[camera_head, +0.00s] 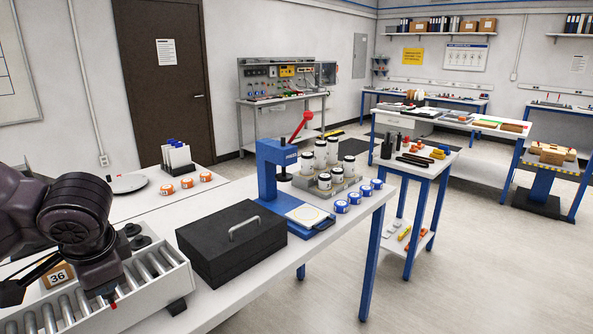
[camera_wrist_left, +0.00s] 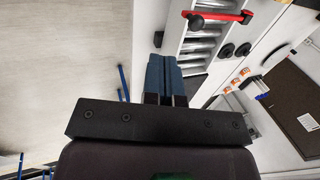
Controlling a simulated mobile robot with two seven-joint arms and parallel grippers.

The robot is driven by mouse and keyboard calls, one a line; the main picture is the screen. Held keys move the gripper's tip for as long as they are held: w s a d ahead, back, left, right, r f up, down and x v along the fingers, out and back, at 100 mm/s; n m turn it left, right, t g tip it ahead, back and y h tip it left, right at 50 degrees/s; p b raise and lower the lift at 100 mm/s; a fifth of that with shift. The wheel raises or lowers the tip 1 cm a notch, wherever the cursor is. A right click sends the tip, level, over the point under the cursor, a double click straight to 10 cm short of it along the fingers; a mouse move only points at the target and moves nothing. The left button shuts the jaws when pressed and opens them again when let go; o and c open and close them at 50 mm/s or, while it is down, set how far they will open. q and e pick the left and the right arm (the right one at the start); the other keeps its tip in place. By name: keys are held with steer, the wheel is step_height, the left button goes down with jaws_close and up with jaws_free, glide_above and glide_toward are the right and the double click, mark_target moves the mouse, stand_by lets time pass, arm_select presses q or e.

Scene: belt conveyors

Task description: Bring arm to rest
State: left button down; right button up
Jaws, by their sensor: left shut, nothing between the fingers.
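My left arm comes in from the left in the head view and bends down over the near end of a roller conveyor (camera_head: 150,265). My left gripper (camera_head: 107,294) is at its lower end, mostly hidden by my own wrist. In the left wrist view its two blue fingers (camera_wrist_left: 166,78) lie together, shut and empty. The conveyor rollers (camera_wrist_left: 203,45) show beyond the fingertips. A red bar (camera_wrist_left: 222,16) with black ends shows above and right of the fingers. My right gripper is not in view.
A black case (camera_head: 230,245) with a handle stands right of the conveyor. A blue press (camera_head: 275,170) with a red lever stands behind it, near jars (camera_head: 320,155) and blue-white discs (camera_head: 354,197). A box marked 36 (camera_head: 58,274) is by the rollers. Open floor lies right.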

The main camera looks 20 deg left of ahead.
arm_select(q)
steer(key=w+d+r+m+t+h, duration=0.25)
steer(key=w+t, duration=0.45)
steer(key=w, duration=0.4)
steer(key=w+d+f+m+t+h, duration=0.25)
steer(key=w+f+t+h, duration=0.2)
steer(key=f, duration=0.45)
steer(key=s+d+f+n+y, duration=0.1)
steer(key=s+d+f+n, duration=0.15)
steer(key=f, duration=0.65)
steer(key=s+d+f+n, duration=0.15)
steer(key=s+f, duration=0.25)
steer(key=f, duration=0.4)
steer(key=s+d+f+n+g+y, duration=0.1)
steer(key=s+d+f+n, duration=0.1)
steer(key=s+f, duration=0.4)
steer(key=s+d+f+n+y, duration=0.1)
steer(key=s+f+n, duration=0.2)
steer(key=s+f, duration=0.2)
steer(key=shift+s+d+f+n+g+y, duration=0.3)
steer(key=shift+s+d+f+g, duration=0.1)
steer(key=shift+s, duration=0.65)
